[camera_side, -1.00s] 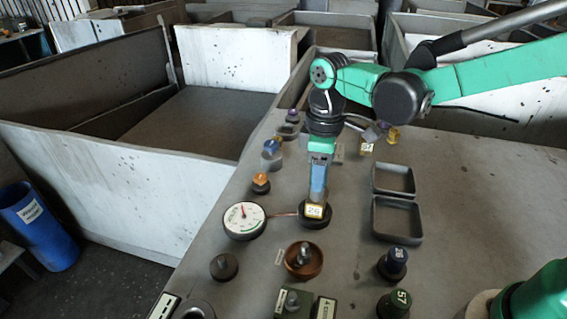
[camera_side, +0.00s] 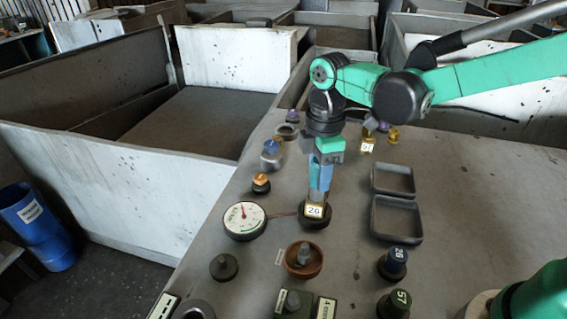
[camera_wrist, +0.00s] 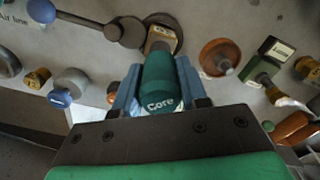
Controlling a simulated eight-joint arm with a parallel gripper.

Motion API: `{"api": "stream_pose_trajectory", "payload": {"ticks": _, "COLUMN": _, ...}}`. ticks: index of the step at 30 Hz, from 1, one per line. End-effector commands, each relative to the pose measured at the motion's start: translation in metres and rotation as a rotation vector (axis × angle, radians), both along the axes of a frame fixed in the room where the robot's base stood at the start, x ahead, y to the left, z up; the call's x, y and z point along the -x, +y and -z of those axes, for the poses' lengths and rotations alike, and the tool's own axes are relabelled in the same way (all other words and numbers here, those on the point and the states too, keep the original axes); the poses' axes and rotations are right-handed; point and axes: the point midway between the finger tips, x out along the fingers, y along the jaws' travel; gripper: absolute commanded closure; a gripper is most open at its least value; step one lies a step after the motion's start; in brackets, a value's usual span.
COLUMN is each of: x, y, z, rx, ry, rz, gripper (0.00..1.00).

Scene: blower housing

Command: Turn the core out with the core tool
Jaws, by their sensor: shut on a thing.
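My gripper (camera_side: 320,178) points down over the table with its blue fingers shut. In the wrist view, my gripper (camera_wrist: 157,85) is closed around the teal core tool (camera_wrist: 160,88), a cylinder marked "Core". The tool's far end lines up with a brass-coloured fitting (camera_wrist: 159,35) on a dark round base. In the side view, this fitting, tagged "26" (camera_side: 314,211), stands on its dark base (camera_side: 313,223) directly under the fingers. The tool is mostly hidden there by the fingers. I cannot tell how deep the tool sits. The core itself is not visible.
A dial gauge (camera_side: 243,221) stands left of the fitting, with a thin line between them. A brown bowl (camera_side: 303,260) is in front. Two open grey trays (camera_side: 397,217) lie to the right. Dark knobs (camera_side: 392,263) stand front right. The table's right side is mostly clear.

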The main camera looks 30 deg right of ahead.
Motion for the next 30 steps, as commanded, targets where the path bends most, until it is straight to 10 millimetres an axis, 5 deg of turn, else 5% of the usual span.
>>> {"api": "stream_pose_trajectory", "payload": {"ticks": 6, "x": -0.0002, "y": -0.0002, "z": 0.0000, "rx": 0.000, "ry": 0.000, "rz": -0.257, "gripper": 1.00}}
{"api": "stream_pose_trajectory", "payload": {"ticks": 30, "x": -0.0006, "y": -0.0002, "z": -0.0025, "rx": 0.000, "ry": 0.000, "rz": -0.453, "gripper": 1.00}}
